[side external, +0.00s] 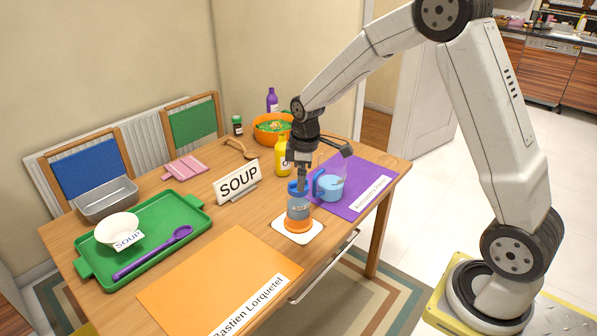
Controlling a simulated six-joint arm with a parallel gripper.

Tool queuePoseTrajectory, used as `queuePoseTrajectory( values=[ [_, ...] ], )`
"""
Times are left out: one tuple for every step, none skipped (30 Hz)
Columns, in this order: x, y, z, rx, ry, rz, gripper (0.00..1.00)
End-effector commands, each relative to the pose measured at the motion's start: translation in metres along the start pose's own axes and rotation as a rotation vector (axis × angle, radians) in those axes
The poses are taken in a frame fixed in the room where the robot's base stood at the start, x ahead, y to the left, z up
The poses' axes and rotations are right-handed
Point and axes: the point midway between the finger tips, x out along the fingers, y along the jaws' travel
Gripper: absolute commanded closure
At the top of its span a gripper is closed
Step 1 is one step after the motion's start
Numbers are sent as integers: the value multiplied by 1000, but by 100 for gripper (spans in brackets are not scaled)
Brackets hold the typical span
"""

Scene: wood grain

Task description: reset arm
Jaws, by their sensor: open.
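My gripper (301,176) points down at the right part of the wooden table, directly over a blue and orange jar (298,222). Its jaws are open, with the fingertips at or just above the jar's blue top. Whether they touch the jar cannot be told from this view. The jar stands upright on a white square coaster (312,236). My arm reaches in from its base at the right.
Close to my gripper stand a clear pitcher with light blue contents (332,188) on a purple mat (355,203), a yellow bottle (282,160) and an orange bowl (262,131).

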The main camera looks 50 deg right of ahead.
Motion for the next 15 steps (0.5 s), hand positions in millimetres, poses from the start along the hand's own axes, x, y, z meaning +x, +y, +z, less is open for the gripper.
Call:
queuePoseTrajectory(
  values=[
    [-5, -13, 4, 40, 8, 6, 0],
    [-7, -20, 6, 66, 12, 9, 0],
    [-9, -29, 9, 101, 19, 14, 0],
    [-10, -36, 12, 128, 23, 16, 0],
    [-12, -42, 15, 154, 29, 19, 0],
    [-14, -51, 18, 190, 36, 22, 0],
    [-15, -58, 21, 216, 41, 24, 0],
    [-16, -65, 25, 243, 46, 26, 0],
    [-18, -74, 29, 278, 54, 29, 0],
    [-19, -81, 33, 305, 59, 30, 0],
    [-20, -88, 36, 331, 65, 31, 0],
    [-21, -96, 41, 367, 73, 32, 0],
    [-22, -103, 45, 394, 80, 33, 0],
    [-22, -110, 50, 420, 84, 33, 0],
    [-23, -118, 55, 453, 93, 34, 0]
  ],
)
